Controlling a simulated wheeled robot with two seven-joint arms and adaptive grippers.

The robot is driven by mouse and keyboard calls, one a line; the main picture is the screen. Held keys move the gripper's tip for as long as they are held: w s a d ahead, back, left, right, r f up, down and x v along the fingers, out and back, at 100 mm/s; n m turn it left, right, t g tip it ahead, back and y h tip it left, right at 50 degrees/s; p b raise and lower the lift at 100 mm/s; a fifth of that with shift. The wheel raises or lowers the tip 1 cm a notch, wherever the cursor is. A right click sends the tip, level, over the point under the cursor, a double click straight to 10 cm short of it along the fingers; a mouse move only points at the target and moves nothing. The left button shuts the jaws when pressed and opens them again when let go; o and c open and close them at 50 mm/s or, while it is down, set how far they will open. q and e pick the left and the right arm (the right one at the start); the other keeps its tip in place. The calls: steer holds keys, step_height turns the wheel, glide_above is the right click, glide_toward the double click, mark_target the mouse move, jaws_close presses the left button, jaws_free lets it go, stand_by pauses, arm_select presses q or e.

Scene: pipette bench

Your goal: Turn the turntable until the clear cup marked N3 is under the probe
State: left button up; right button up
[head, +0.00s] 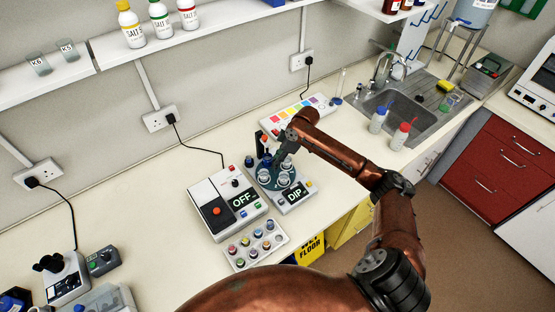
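The turntable (265,179) is a dark teal disc on the bench, carrying several small clear cups (284,181). The cup markings are too small to read, so I cannot tell which one is N3. A dark upright post (259,144) stands at its back; the probe itself is not clear behind my arm. A small unit with a DIP display (296,196) sits at the turntable's front right. My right gripper (281,146) is over the back of the turntable, pointing down. Its fingers are small and dark, and I cannot tell whether they touch anything. My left gripper is not in view.
A grey box with an OFF display (226,203) stands close left of the turntable. A tray of coloured vials (238,262) lies in front. A colour-chart panel (297,113) lies behind.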

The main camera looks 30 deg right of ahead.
jaws_close()
stand_by(0.6)
